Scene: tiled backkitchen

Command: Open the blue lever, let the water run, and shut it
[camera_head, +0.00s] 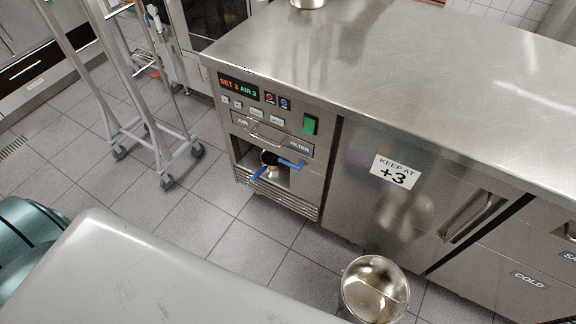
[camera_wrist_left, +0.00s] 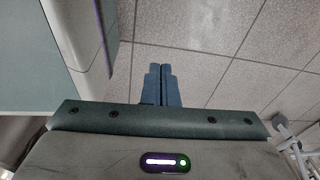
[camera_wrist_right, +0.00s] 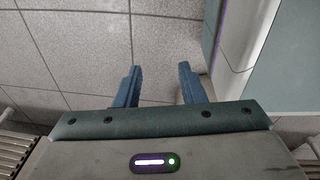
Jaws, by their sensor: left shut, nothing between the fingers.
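In the head view a blue lever (camera_head: 291,163) sits at a metal tap (camera_head: 269,159) in the open recess of the steel counter's left unit. A second blue piece (camera_head: 258,173) sticks out to the lower left of the tap; I cannot tell whether both belong to one lever. No water stream shows. My left gripper (camera_wrist_left: 160,67) is shut and empty above the tiled floor in the left wrist view. My right gripper (camera_wrist_right: 160,67) is open and empty above the floor in the right wrist view. Neither gripper shows in the head view, apart from the tap.
A shiny metal bucket (camera_head: 375,290) stands on the floor in front of the steel counter (camera_head: 400,70). A wheeled metal rack (camera_head: 150,135) stands at the left. A green switch (camera_head: 310,125) is above the recess. The tiled floor (camera_head: 225,215) before the unit is clear.

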